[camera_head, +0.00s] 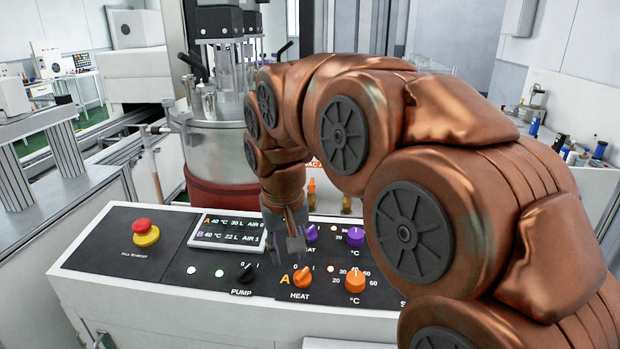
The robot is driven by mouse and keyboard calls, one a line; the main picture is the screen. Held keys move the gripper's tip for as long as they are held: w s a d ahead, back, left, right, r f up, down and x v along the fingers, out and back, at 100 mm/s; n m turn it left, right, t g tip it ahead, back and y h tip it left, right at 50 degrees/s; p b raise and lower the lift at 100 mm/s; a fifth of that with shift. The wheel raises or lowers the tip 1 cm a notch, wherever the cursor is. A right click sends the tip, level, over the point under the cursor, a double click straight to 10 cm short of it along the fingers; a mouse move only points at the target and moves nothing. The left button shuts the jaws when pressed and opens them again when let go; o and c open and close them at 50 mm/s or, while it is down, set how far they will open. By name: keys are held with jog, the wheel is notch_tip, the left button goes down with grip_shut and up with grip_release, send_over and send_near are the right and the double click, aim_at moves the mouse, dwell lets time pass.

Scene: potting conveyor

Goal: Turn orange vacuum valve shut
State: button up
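A small upright fitting with an orange top and amber body (312,192) stands behind the control panel, just right of my gripper. It is small and partly covered, so I cannot tell surely whether it is the orange vacuum valve or how its handle is turned. My gripper (288,247) points down over the panel, above and behind the orange heat knob (303,277). Its fingers look apart with nothing between them. My arm hides much of the area behind the panel.
The control panel (120,262) carries an emergency stop button (146,232), a display (232,231), a black pump knob (246,272), a second orange knob (355,281) and purple knobs (355,237). A steel vessel (215,150) stands behind. Another amber fitting (346,204) stands nearby.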

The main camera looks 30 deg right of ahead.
jog(key=w+d+r+m+t, duration=0.1)
jog(key=w+d+r+m, duration=0.1)
jog(key=w+d+r, duration=0.5)
jog(key=r+m+t+h, duration=0.1)
jog(key=r+m+h, duration=0.1)
jog(key=m, duration=0.1)
send_over(311, 183)
jog(key=s+a, duration=0.2)
jog(key=shift+p+x, duration=1.4)
jog(key=shift+x, duration=2.05)
grip_shut()
